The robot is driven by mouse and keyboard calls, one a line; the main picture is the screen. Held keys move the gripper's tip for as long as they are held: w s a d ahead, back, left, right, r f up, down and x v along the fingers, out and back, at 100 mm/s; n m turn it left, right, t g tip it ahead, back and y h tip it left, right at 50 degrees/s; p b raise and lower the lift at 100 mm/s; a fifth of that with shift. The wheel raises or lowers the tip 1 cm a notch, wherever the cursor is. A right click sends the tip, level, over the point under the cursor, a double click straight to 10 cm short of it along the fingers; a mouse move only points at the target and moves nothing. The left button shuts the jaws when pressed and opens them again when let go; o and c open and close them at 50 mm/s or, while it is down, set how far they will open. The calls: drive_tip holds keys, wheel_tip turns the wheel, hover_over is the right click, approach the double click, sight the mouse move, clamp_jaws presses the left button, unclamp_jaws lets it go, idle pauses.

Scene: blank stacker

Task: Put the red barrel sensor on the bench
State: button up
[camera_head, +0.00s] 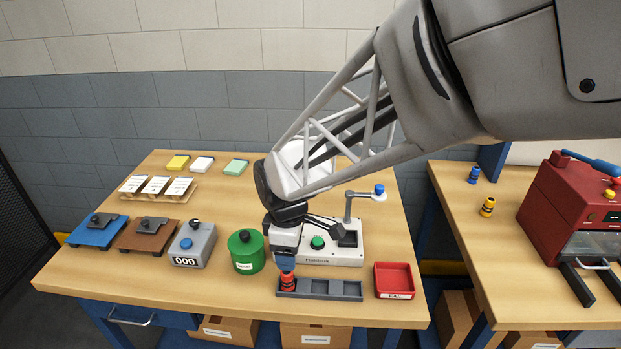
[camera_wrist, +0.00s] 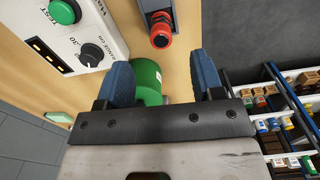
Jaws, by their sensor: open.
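The red barrel sensor (camera_head: 287,285) stands in the leftmost slot of a dark slotted holder (camera_head: 335,290) at the bench's front edge. In the wrist view the red sensor (camera_wrist: 161,34) shows just beyond the fingertips, about midway across between them. My gripper (camera_head: 285,265) is right over the sensor in the head view, and its blue fingers hide part of the sensor's top. In the wrist view my gripper (camera_wrist: 163,78) is open, with nothing held between its fingers. The wooden bench (camera_head: 130,255) lies under all this.
A tester box (camera_head: 325,252) stands behind the holder, a green canister (camera_head: 246,254) to its left and a red tray (camera_head: 394,267) to its right. A grey counter box (camera_head: 193,246) stands farther left. Blue (camera_head: 473,175) and yellow (camera_head: 487,207) sensors stand on the right table.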

sight(287, 273)
drive_tip(key=shift+a+f, duration=0.2)
drive_tip(key=shift+a, duration=0.15)
drive_tip(key=shift+f, duration=0.1)
drive_tip(key=shift+f, duration=1.2)
drive_tip(key=shift+f, duration=0.15)
drive_tip(key=shift+f, duration=2.45)
drive_tip(key=shift+c, duration=0.3)
